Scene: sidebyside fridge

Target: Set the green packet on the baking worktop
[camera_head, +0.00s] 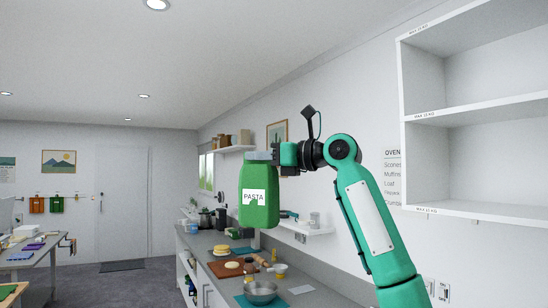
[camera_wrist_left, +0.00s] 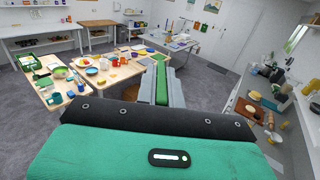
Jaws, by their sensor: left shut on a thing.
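The green packet (camera_head: 258,212), with a white label reading PASTA, hangs upright in the air. My left gripper (camera_head: 272,157) is shut on its top; my arm reaches up from the lower right. In the left wrist view a green strip of the packet (camera_wrist_left: 162,84) shows between the fingers; most of it is hidden there. The baking worktop (camera_head: 302,273) is the grey counter along the right wall, below and behind the packet. It also shows at the right of the left wrist view. My right gripper is not in view.
White open shelves (camera_head: 470,112) hang at the upper right. Tables with many items (camera_wrist_left: 105,75) stand across the room.

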